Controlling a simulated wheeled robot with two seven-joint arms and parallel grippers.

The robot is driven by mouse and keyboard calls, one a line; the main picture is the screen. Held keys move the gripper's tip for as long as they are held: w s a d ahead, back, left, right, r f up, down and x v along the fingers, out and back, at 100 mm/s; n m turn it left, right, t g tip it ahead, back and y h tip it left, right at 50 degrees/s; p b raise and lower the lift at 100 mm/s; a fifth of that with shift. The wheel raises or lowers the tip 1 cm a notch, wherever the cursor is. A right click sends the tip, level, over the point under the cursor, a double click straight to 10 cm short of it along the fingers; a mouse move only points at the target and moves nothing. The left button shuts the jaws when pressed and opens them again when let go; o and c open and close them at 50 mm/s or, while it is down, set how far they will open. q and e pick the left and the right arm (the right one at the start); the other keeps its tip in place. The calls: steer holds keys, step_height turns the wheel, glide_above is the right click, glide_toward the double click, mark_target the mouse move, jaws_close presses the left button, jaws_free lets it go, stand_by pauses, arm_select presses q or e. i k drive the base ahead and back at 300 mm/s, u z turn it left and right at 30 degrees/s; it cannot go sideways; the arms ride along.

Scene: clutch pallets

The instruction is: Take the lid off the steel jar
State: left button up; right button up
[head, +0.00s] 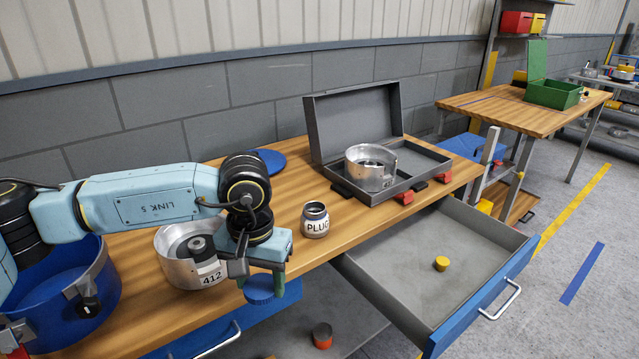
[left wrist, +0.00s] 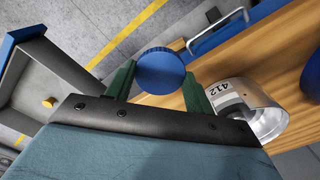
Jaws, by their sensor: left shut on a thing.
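The steel jar (head: 316,222), a small jar with a "PLUG" label, stands upright on the wooden bench in the head view. Its mouth looks dark and uncovered. My left gripper (head: 262,268) is shut on a round blue lid (head: 259,290), held to the left and front of the jar, apart from it, near the bench's front edge. In the left wrist view the blue lid (left wrist: 160,71) sits between the two green fingers of my left gripper (left wrist: 158,88). The jar is not clear in that view. My right gripper does not show.
A steel housing (head: 180,262) marked 412 stands beside my left gripper, with a blue pot (head: 75,305) further left. A grey case (head: 415,163) lies open behind. A blue disc (head: 270,160) lies on the bench. The open drawer (head: 400,255) holds a yellow plug (head: 441,263).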

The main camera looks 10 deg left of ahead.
mark_target(314, 217)
steer(key=z, duration=0.15)
steer(key=i, duration=1.1)
steer(key=u, duration=0.1)
